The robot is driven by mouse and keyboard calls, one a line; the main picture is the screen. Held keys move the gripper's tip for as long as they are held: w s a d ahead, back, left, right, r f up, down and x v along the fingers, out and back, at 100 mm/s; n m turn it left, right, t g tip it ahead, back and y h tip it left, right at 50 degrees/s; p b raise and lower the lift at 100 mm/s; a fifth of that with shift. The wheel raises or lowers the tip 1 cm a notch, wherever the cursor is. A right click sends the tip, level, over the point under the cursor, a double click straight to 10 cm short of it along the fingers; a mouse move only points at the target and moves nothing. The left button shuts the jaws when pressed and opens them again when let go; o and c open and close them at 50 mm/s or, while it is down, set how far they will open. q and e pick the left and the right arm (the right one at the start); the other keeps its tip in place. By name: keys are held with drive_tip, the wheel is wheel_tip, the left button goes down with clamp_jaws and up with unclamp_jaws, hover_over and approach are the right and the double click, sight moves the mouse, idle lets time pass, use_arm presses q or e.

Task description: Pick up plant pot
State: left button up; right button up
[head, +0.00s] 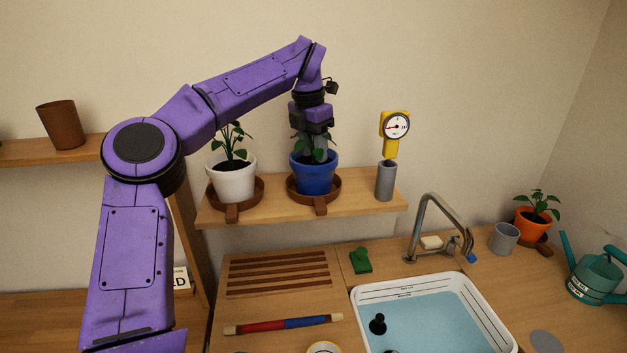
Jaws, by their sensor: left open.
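A blue plant pot (314,178) with a leafy plant stands upright in a brown saucer (335,192) on the wooden shelf. My left gripper (313,143) points down right above this pot, among the leaves. Its jaws are open, and the leaves partly hide its fingertips. I cannot tell whether they touch the pot. A white plant pot (232,183) with a plant stands in another brown saucer to the left on the same shelf. An orange plant pot (532,224) with a plant stands on the counter at the far right. My right gripper is out of view.
The shelf (352,195) also holds a grey cylinder with a yellow gauge (396,127). Below are a water-filled basin (430,312), a tap (436,222), a slatted board (280,273) and a grey cup (504,238). A teal watering can (596,278) stands right. A brown pot (61,125) sits on the left shelf.

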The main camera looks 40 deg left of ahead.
use_arm(q)
drive_tip(key=f, duration=0.5)
drive_tip(key=shift+w+a+f+p, duration=0.15)
drive_tip(key=shift+w+f+p, duration=0.1)
drive_tip(key=shift+p, duration=0.1)
drive_tip(key=shift+r, duration=0.1)
clamp_jaws()
drive_tip(key=shift+r, duration=0.1)
